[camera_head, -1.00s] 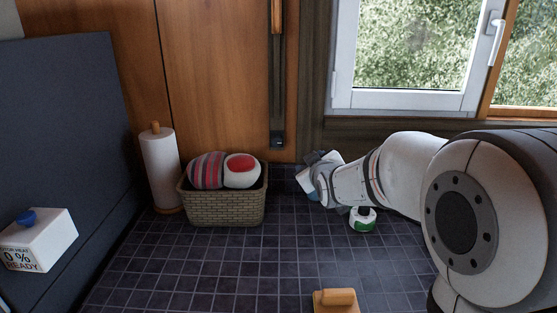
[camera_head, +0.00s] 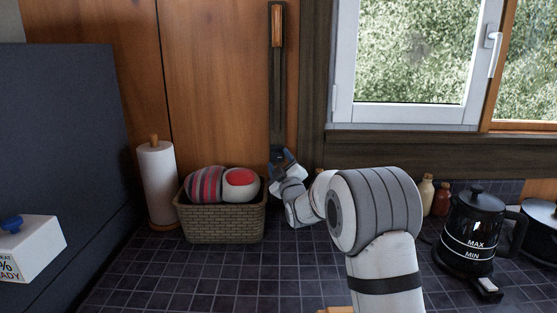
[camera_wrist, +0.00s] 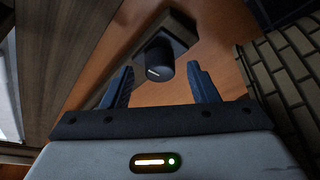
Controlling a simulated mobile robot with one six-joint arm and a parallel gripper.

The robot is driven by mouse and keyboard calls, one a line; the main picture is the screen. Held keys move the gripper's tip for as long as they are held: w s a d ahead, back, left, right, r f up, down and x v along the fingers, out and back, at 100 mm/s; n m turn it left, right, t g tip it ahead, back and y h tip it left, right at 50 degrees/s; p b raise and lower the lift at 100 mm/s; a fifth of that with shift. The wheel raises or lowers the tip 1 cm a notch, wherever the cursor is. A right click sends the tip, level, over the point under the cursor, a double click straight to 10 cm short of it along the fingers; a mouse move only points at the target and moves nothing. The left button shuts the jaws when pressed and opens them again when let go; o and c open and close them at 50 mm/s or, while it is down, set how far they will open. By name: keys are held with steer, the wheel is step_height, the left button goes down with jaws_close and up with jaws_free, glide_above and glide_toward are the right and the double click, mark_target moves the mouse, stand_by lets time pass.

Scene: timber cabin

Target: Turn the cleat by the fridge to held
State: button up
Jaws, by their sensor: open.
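The cleat appears as a dark round knob (camera_wrist: 159,58) with a short white mark, on a dark block at the end of a strip on the wooden panel. In the head view it sits at the foot of the dark upright rail (camera_head: 278,95), mostly hidden by my gripper (camera_head: 281,156). In the wrist view my gripper (camera_wrist: 161,75) is open, its two blue fingers on either side of the knob's near end. I cannot tell whether they touch it. The tall dark blue cabinet at left (camera_head: 65,130) may be the fridge.
A wicker basket (camera_head: 220,222) with rounded items stands just left of my gripper, beside a paper roll (camera_head: 159,185). A kettle (camera_head: 470,235), small bottles (camera_head: 426,190) and a pot (camera_head: 541,222) stand at right. The tiled counter (camera_head: 200,285) is clear in front of the basket.

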steer(key=shift+w+a+r, duration=0.1)
steer(key=shift+w+a, duration=0.05)
steer(key=shift+w, duration=0.3)
steer(key=c, duration=1)
steer(key=shift+o, duration=0.2)
